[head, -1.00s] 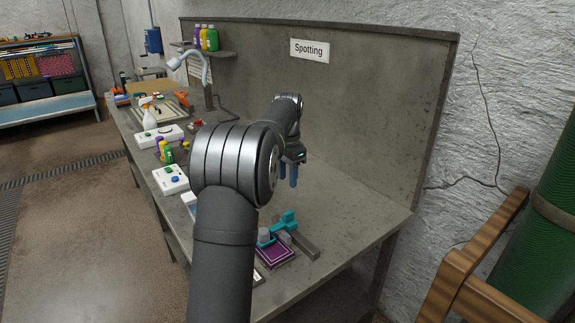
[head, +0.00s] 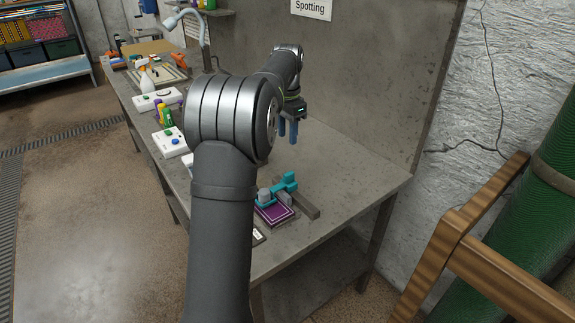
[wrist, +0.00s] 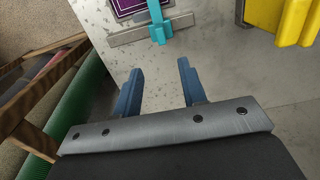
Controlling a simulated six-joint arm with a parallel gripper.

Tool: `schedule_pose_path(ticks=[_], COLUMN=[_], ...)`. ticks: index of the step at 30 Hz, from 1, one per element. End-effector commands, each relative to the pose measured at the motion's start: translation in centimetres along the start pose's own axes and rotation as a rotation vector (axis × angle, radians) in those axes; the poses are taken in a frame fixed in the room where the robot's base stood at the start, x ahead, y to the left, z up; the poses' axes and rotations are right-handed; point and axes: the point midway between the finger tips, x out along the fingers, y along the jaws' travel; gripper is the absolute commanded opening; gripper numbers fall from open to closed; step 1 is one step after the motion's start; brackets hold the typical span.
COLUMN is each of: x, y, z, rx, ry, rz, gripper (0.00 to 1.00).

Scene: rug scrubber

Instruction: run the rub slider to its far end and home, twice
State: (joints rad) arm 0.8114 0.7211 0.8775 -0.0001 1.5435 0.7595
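The teal rub slider (head: 287,184) sits on a grey rail (head: 308,211) beside a purple rug swatch (head: 275,213), near the bench's right end. In the wrist view the teal slider (wrist: 160,25) is at the top, crossing the rail (wrist: 128,39), with the purple swatch (wrist: 127,6) at the top edge. My gripper (head: 287,138) is above the bench, a little beyond the slider and apart from it. In the wrist view my gripper (wrist: 161,70) has its two blue fingers spread, with nothing between them.
White control boxes (head: 170,142), small bottles and a lamp (head: 189,20) line the left part of the bench. A back panel (head: 360,75) rises behind. A wooden frame (head: 445,255) and green roll (head: 530,210) stand at right. Bench around my gripper is clear.

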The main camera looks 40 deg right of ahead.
Motion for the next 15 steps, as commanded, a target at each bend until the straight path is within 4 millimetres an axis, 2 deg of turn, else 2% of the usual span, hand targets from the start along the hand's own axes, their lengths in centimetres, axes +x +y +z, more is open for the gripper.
schedule_pose_path(ticks=[15], x=[11.2], y=[0.0], z=[0.0], rx=[0.000], ry=[-0.002], rz=[0.002], gripper=[0.38])
